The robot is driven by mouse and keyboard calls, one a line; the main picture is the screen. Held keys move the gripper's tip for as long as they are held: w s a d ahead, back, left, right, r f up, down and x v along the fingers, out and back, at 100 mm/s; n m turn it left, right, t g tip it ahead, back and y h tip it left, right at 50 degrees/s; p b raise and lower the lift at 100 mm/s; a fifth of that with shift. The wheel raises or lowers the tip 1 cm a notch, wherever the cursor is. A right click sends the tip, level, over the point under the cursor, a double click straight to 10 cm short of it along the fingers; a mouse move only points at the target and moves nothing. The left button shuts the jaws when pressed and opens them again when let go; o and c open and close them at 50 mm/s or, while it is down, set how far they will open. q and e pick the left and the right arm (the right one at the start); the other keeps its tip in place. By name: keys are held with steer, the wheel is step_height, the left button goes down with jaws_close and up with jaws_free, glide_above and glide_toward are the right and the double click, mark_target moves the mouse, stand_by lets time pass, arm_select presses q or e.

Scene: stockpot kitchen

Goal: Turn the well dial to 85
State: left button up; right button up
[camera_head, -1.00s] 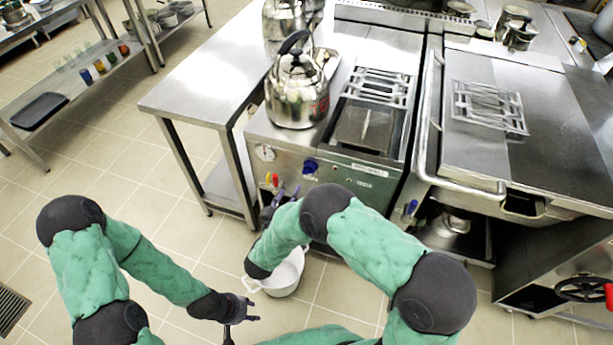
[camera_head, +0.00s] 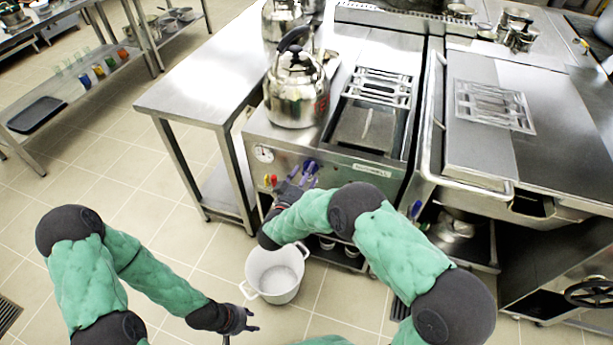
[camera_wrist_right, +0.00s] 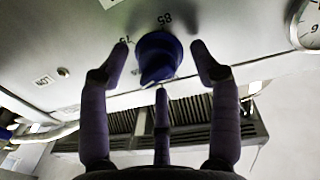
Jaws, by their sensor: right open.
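The blue well dial (camera_wrist_right: 158,55) is on the steel front panel in the right wrist view. The marks 85 (camera_wrist_right: 165,19) and 75 (camera_wrist_right: 124,40) appear upside down beside it. Its ridge points down and slightly left in that view, away from the 85. My right gripper (camera_wrist_right: 161,58) is open, its purple fingers on either side of the dial with visible gaps. In the head view my right gripper (camera_head: 302,169) is at the panel and partly covers the dial. My left gripper (camera_head: 242,326) is open and empty, low over the floor.
A kettle (camera_head: 296,92) stands on the unit above the panel. A white pot (camera_head: 274,274) is on the floor below. A steel table (camera_head: 199,82) stands left.

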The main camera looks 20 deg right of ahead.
steer(key=shift+w+d, duration=0.15)
steer(key=c, duration=1)
steer(key=shift+r, duration=0.1)
steer(key=shift+c, duration=0.7)
